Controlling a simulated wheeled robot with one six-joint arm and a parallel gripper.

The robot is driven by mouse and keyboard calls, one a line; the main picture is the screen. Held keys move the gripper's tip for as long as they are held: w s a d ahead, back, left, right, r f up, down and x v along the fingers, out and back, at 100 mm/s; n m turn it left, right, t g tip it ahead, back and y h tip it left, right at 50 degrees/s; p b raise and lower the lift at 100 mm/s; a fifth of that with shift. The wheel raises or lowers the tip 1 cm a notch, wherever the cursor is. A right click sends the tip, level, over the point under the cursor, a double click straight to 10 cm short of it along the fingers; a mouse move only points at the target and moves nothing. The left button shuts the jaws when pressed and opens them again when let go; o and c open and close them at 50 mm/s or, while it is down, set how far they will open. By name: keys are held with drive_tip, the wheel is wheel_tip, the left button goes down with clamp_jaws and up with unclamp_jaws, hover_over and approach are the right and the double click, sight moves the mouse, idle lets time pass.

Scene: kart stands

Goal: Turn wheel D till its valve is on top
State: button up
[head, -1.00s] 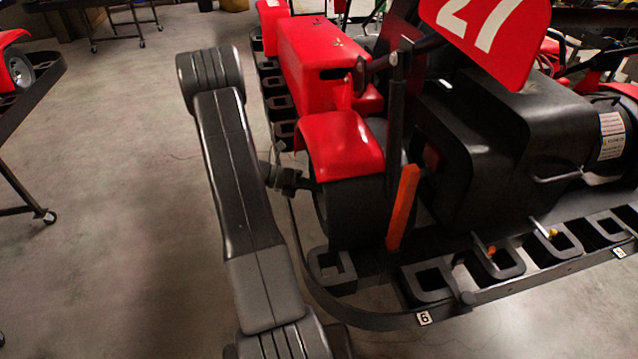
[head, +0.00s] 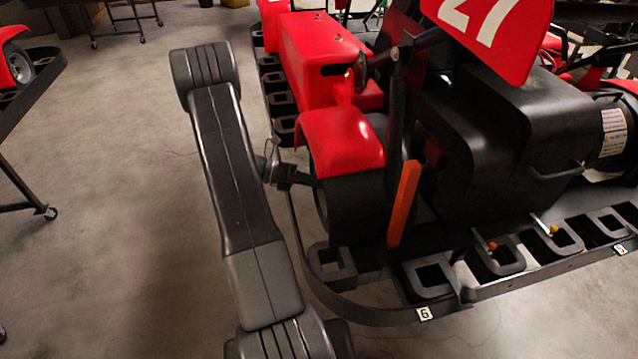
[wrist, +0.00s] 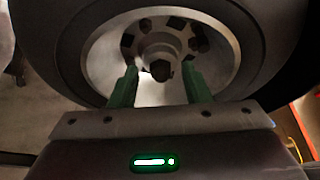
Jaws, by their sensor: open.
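A kart wheel with a black tyre (head: 352,212) sits under the red front fender in the head view; no letter D is readable on it. In the wrist view its tyre (wrist: 66,50) surrounds a pale metal rim (wrist: 88,62) with a dark central hub nut (wrist: 160,71). I cannot make out the valve; the lower rim is partly hidden by my gripper. My gripper (wrist: 160,84) is open, its two green fingers apart in front of the rim, one on each side below the hub. Whether they touch the wheel I cannot tell. In the head view my gripper (head: 296,178) is at the wheel's left side.
An orange upright bar (head: 404,204) stands close to the wheel. The black stand rim (head: 372,318), with a label reading 6 (head: 424,313), curves around the kart's corner. Another stand (head: 34,105) is at far left. Bare floor (head: 120,220) lies left of my arm.

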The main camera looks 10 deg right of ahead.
drive_tip(key=b+v, duration=0.2)
drive_tip(key=v, duration=1)
drive_tip(key=shift+a, duration=0.2)
drive_tip(key=p+x, duration=0.2)
drive_tip(key=x, duration=1.2)
drive_tip(key=shift+r+p, duration=0.1)
drive_tip(key=shift+p, duration=0.2)
drive_tip(key=shift+a, duration=0.2)
